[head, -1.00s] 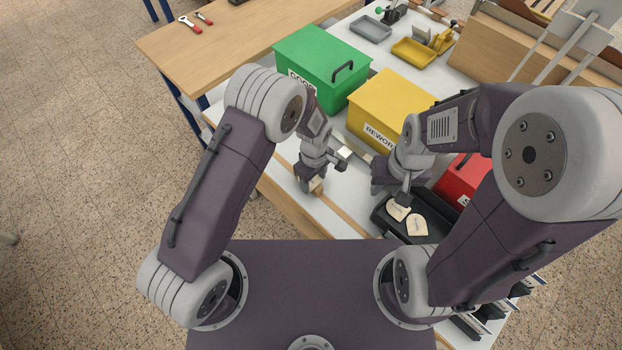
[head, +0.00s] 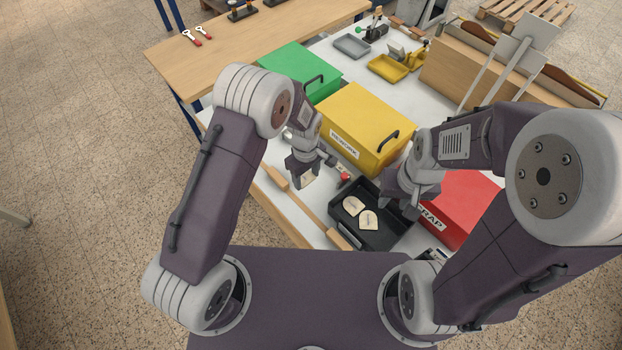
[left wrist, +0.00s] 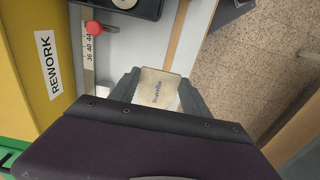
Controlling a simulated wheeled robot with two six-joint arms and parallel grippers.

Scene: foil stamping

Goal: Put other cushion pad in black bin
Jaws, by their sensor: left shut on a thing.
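My left gripper (head: 306,180) is shut on a pale cushion pad (left wrist: 158,88) with dark lettering. The pad shows between the two fingers in the left wrist view, and only a small part of it shows in the head view. The gripper is above the white bench, left of the black bin (head: 395,232). The bin also shows at the top edge of the left wrist view (left wrist: 143,12). Two pale pads (head: 353,206) (head: 368,220) lie in the bin. My right gripper (head: 401,207) hangs over the bin's right side; its finger opening is unclear.
A yellow REWORK box (head: 362,118) stands behind the bin, a green box (head: 300,70) beyond it, and a red SCRAP box (head: 458,203) to the right. A red-knobbed ruler (left wrist: 90,55) lies near the yellow box. A wooden strip (head: 300,212) runs along the bench front.

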